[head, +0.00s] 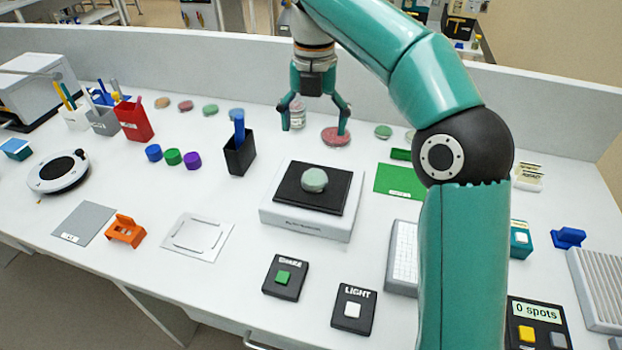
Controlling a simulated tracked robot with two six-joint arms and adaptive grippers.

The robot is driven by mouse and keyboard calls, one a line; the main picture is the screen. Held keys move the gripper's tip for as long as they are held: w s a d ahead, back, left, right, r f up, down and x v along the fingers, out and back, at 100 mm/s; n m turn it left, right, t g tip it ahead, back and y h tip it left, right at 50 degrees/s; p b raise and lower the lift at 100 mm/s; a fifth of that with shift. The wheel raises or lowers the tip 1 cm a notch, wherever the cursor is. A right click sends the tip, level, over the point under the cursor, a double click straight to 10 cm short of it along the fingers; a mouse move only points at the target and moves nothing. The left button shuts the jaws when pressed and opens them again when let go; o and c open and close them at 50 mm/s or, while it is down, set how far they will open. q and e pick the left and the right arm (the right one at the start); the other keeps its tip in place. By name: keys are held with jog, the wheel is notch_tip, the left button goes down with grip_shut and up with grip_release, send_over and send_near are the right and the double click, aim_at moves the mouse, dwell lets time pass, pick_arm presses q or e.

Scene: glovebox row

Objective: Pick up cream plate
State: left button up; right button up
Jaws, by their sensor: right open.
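A pale cream plate (410,134), a small round dish, lies at the back of the bench, partly hidden behind my right arm. My right gripper (314,120) points down at the back of the bench, left of the cream plate. Its fingers are spread wide with nothing between them. Its right fingertip is over or in front of a pinkish-red dish (335,138); I cannot tell whether they touch. Its left finger is beside a small clear jar (298,117). My left gripper is not in view.
A green dish (383,131) lies between the red dish and the cream plate. Several dishes, including a tan one (162,102), lie at the back left. A black pen cup (239,157) and a shaker (304,220) bearing a green dish (314,180) stand in front of the gripper.

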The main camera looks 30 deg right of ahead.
jog(key=b, duration=0.2)
send_over(314, 177)
jog(key=f, duration=0.7)
jog(key=shift+s+a+f, duration=0.1)
jog(key=shift+s+a, duration=0.05)
jog(key=shift+a, duration=0.15)
jog(key=shift+f, duration=0.5)
jog(key=shift+d+f+b, duration=0.15)
jog(key=shift+f+b, duration=0.05)
jog(key=shift+f, duration=1.1)
jog(key=shift+d+f+b, duration=0.15)
jog(key=shift+f+b, duration=0.05)
jog(key=shift+f, duration=1.1)
jog(key=shift+c, duration=0.2)
jog(key=c, duration=1.3)
